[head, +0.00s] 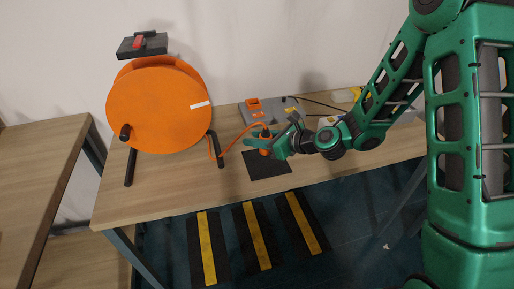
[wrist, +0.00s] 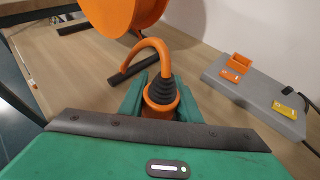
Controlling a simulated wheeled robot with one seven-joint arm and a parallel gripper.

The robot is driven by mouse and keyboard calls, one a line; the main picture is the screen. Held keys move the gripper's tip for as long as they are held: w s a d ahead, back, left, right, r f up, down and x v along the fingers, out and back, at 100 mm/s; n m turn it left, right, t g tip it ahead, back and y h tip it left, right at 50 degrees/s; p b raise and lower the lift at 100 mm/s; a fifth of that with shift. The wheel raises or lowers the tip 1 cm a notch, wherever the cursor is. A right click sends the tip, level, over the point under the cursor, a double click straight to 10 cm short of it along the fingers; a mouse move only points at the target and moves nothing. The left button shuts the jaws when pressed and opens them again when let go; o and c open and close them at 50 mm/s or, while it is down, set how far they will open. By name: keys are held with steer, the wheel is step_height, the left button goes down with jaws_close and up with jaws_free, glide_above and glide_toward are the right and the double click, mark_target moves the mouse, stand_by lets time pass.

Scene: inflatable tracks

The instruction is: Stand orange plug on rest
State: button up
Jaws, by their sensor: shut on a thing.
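The orange plug (head: 265,142) hangs at the end of an orange cable that runs from the orange cable reel (head: 158,108). My gripper (head: 262,148) is shut on the plug, above a dark square mat (head: 267,165) on the table. In the wrist view the plug (wrist: 161,92) shows its black ribbed sleeve and orange collar between my fingers. The cable rises out of its top and bends left, and the plug looks about upright. Its lower end is hidden by my gripper. I cannot tell whether it touches the mat.
A grey box with an orange flap socket (head: 253,104) stands behind my gripper; it also shows in the wrist view (wrist: 250,92) at right. The reel's dark feet stand on the wooden table (head: 185,190). Yellow-black strips (head: 250,235) lie on the floor in front.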

steer(key=shift+w+d+f, duration=0.1)
steer(key=shift+w+f, duration=0.25)
steer(key=shift+f, duration=1.85)
steer(key=shift+f, duration=0.1)
steer(key=o, duration=1.1)
steer(key=v, duration=1.2)
steer(key=shift+s, duration=0.15)
